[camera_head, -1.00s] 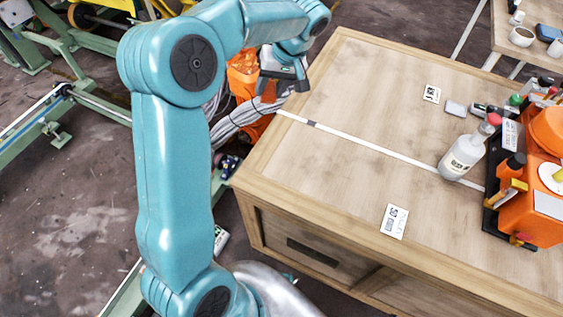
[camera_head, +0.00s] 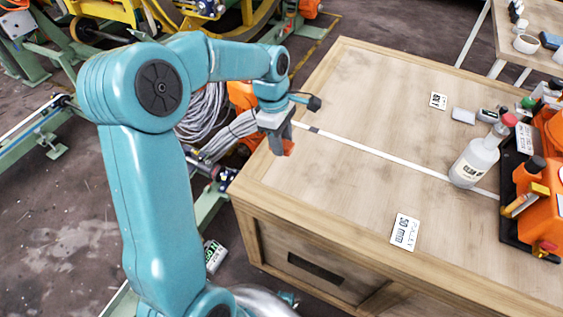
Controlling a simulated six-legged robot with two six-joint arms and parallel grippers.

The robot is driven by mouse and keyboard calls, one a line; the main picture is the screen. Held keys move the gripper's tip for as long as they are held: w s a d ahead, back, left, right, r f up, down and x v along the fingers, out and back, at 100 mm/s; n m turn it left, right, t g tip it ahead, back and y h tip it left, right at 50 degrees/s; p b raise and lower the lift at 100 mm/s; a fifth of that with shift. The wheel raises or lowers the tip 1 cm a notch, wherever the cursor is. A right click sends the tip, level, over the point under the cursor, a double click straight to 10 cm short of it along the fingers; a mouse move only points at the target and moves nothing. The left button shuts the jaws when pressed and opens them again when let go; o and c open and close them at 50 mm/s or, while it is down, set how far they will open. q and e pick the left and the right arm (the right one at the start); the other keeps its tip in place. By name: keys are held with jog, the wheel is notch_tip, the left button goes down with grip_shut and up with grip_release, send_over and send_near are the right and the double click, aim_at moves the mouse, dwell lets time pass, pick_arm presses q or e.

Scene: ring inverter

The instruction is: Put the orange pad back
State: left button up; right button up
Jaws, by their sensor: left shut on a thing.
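My left gripper (camera_head: 279,138) is shut on a small orange piece (camera_head: 288,149), which looks like the orange pad. Only its lower part shows beneath the jaws. The gripper points down over the left edge of the wooden workbench (camera_head: 340,180), near the left end of a white strip (camera_head: 380,153). I cannot tell whether the pad touches the bench. My right gripper is not in view.
One label card (camera_head: 405,232) reads "PULLEY 50 mm"; another card (camera_head: 438,101) lies farther back. A clear bottle (camera_head: 474,163) and a black tray with orange items (camera_head: 535,205) stand at the right. The bench middle is clear. Grey cables (camera_head: 225,135) hang behind my arm.

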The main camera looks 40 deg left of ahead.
aim_at(283, 168)
pick_arm(q)
notch_tip(283, 168, down, 8)
jog(key=shift+r+b, duration=0.1)
jog(key=shift+b, duration=0.5)
jog(key=o, duration=0.9)
jog(key=shift+o, duration=0.2)
jog(key=shift+r, duration=0.2)
jog(key=r, duration=0.4)
jog(key=a+r+p, duration=0.1)
jog(key=r, duration=0.2)
jog(key=r+p, duration=0.1)
jog(key=r, duration=0.3)
jog(key=shift+s+a+r, duration=0.3)
jog(key=shift+a+r, duration=0.05)
jog(key=shift+f, duration=0.1)
